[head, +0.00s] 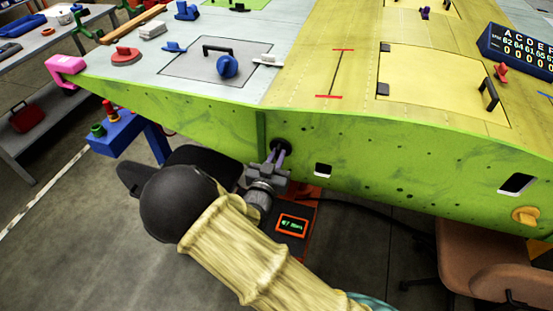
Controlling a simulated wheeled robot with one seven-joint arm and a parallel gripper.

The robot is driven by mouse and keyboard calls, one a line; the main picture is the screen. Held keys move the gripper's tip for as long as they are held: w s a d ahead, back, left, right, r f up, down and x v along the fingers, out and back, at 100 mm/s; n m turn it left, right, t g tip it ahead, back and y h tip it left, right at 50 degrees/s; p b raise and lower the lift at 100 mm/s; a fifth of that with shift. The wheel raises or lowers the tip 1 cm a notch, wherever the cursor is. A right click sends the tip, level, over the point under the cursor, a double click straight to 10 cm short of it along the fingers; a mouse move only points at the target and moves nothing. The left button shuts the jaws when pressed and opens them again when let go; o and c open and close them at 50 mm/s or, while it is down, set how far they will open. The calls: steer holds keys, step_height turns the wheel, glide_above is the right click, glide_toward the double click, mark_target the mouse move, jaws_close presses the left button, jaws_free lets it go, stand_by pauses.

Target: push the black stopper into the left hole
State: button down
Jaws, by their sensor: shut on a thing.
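In the head view my gripper (277,158) is at the green side face of the wing (380,150), left of the picture's middle. Its jaws are shut on the black stopper (282,143), which shows as a dark round shape against the face. I cannot tell how far the stopper sits in the hole, because the jaws and the stopper itself cover the hole there.
A blue stand with buttons (118,133) is at the left. A device with a green display (292,224) is below my gripper. A brown chair (490,262) stands lower right.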

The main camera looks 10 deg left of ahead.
steer(key=shift+w+r, duration=0.1)
steer(key=shift+w, duration=0.25)
stand_by(0.4)
steer(key=c, duration=1.4)
jaws_free()
steer(key=shift+o, duration=0.2)
steer(key=shift+s, duration=0.1)
steer(key=shift+s, duration=0.3)
steer(key=s+a+b, duration=0.1)
steer(key=s+b, duration=0.1)
steer(key=s, duration=1.4)
steer(key=shift+s+a, duration=0.15)
steer(key=shift+s, duration=0.15)
